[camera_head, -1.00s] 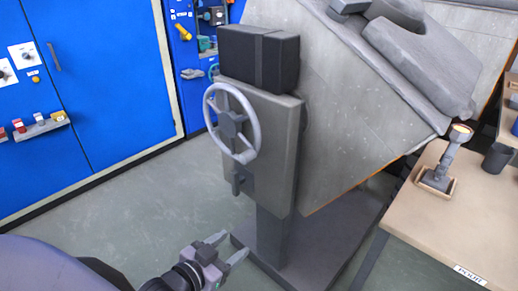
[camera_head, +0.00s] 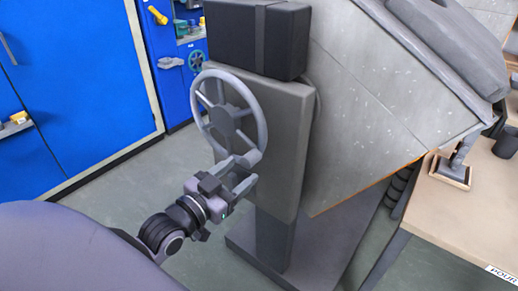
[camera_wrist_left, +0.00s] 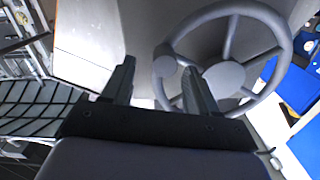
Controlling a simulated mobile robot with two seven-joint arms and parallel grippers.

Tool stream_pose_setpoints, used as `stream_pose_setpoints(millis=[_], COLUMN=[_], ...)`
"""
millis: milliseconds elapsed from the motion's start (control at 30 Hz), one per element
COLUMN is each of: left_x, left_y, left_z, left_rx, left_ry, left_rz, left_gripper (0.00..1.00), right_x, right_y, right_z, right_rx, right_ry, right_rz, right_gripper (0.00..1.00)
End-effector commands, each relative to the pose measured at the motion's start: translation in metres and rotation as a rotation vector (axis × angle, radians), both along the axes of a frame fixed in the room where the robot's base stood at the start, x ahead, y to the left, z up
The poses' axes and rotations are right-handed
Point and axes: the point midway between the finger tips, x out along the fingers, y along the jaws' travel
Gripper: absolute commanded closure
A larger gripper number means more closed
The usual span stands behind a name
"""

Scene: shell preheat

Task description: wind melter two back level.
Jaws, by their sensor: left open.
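The grey handwheel (camera_head: 230,112) stands on the front of a grey upright housing (camera_head: 278,150). The large grey melter body (camera_head: 375,100) beside it sits at a slant, its lower edge sloping. My left gripper (camera_head: 240,172) is open at the lower right part of the wheel's rim. In the left wrist view the wheel (camera_wrist_left: 282,50) fills the upper right. Its rounded knob (camera_wrist_left: 164,66) shows between my open fingertips (camera_wrist_left: 159,70), with no clear grip on it. In the head view the gripper hides the knob. My right gripper is not in view.
A black box (camera_head: 257,38) sits on top of the housing. A wooden table (camera_head: 455,215) with a "POUR" label and a dark cup (camera_head: 508,142) stands at the right. Blue cabinets (camera_head: 75,80) stand at the left. The floor between is clear.

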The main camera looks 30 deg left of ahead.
Motion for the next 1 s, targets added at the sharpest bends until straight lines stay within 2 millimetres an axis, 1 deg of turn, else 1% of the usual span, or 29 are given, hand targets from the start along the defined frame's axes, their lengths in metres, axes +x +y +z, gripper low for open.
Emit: stream_pose_setpoints(millis=[267, 367, 700, 800, 1000], left_x=[0.005, 0.012, 0.053, 0.062, 0.072], left_y=[0.002, 0.002, -0.002, -0.003, -0.004], left_z=[0.006, 0.007, 0.006, 0.006, 0.005], left_rx=[0.004, 0.004, 0.004, 0.004, 0.003], left_ry=[-0.023, -0.025, -0.024, -0.023, -0.021], left_rz=[0.001, 0.001, 0.001, 0.001, 0.000], left_gripper=[0.42, 0.42, 0.42, 0.42, 0.42], right_x=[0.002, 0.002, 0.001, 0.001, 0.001], right_y=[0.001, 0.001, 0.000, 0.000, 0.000], right_z=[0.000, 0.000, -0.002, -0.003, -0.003], right_rx=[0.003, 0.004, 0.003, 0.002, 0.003], right_ry=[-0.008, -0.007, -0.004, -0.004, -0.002], right_rz=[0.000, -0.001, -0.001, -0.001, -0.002], right_gripper=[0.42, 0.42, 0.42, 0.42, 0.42])
